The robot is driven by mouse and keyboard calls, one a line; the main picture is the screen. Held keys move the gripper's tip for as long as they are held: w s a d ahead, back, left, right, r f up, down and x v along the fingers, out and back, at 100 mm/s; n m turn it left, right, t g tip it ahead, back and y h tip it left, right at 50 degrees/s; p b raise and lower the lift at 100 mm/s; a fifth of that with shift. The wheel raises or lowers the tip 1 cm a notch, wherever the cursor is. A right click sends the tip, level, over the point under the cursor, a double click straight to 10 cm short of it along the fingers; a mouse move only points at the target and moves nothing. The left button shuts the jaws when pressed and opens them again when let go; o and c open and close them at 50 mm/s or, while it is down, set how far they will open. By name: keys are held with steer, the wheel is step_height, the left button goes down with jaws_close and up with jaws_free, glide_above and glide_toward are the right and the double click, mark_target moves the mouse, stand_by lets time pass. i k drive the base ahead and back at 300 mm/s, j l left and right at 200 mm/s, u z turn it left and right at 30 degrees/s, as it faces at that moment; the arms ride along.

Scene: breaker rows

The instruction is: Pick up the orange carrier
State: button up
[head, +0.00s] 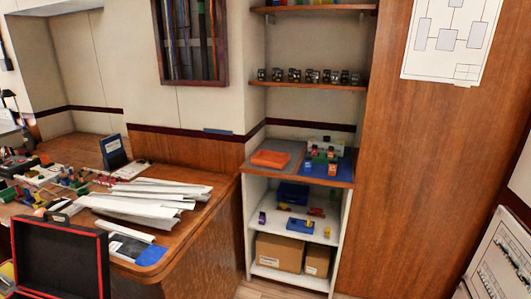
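The orange carrier (270,158) appears to be the flat orange object lying on a grey mat (290,148) on the wooden top of the white shelf unit, near the centre of the head view. Its fine shape is too small to tell. Nothing seems to lie on it. My gripper is not in view.
A blue mat (343,166) with small coloured blocks lies right of the carrier. Lower shelves hold a blue tray (300,225) and cardboard boxes (279,252). A cluttered wooden desk (205,207) stands left; a tall wooden panel (420,180) stands right.

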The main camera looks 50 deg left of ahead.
mark_target(330, 154)
steer(key=u, duration=1.05)
steer(key=i+l+u, duration=0.3)
steer(key=i+l, duration=0.3)
steer(key=i+l+u, duration=0.25)
steer(key=i+l, duration=0.45)
